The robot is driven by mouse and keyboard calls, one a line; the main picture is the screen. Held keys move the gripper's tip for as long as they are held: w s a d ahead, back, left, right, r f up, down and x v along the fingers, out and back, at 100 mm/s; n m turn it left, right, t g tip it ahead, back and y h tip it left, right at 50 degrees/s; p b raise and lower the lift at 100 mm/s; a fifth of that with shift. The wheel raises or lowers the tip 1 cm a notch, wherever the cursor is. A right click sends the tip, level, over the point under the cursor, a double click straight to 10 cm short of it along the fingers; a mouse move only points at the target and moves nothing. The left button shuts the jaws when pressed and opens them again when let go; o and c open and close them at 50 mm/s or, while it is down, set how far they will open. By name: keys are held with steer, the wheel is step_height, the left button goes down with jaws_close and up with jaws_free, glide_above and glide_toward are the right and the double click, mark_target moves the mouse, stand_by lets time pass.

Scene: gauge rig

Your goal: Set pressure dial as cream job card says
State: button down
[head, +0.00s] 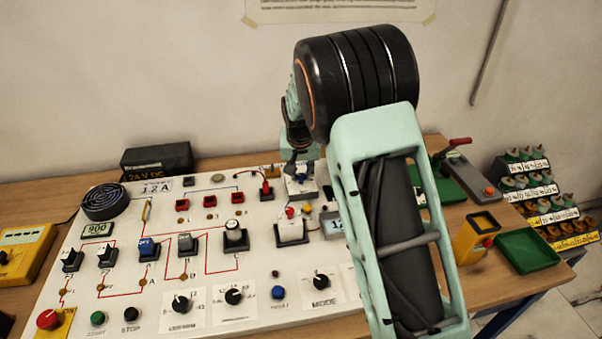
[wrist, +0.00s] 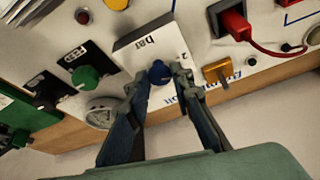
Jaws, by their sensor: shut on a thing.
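The pressure dial shows in the wrist view as a dark blue knob (wrist: 160,71) on a white plate (wrist: 137,47) marked "bar". My gripper (wrist: 161,82) has its fingers on either side of the knob and is shut on it. In the head view the white plate (head: 299,188) stands at the back of the panel, with my gripper (head: 300,161) over it, partly hidden by my wrist. The dial's pointer and most of its scale are hidden or too small to read. A cream sheet (head: 340,9) is taped to the wall, cut off at the top; its text is unreadable.
A red plug with its cable (wrist: 237,24) and a brass-coloured part (wrist: 216,73) sit right of the knob in the wrist view. A green knob (wrist: 86,77) and a round gauge (wrist: 101,112) are to its left. Switches and knobs crowd the white panel (head: 140,290).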

steer(key=shift+d+f+n+b, duration=0.15)
steer(key=shift+n+b, duration=0.35)
steer(key=shift+n, duration=0.1)
steer(key=shift+n+y+b, duration=0.3)
steer(key=shift+n+y, duration=0.2)
steer(key=shift+n, duration=0.2)
steer(key=c, duration=1.7)
jaws_free()
steer(key=shift+s+r, duration=0.15)
steer(key=shift+r, duration=0.55)
steer(key=v, duration=1.1)
steer(key=shift+f, duration=0.1)
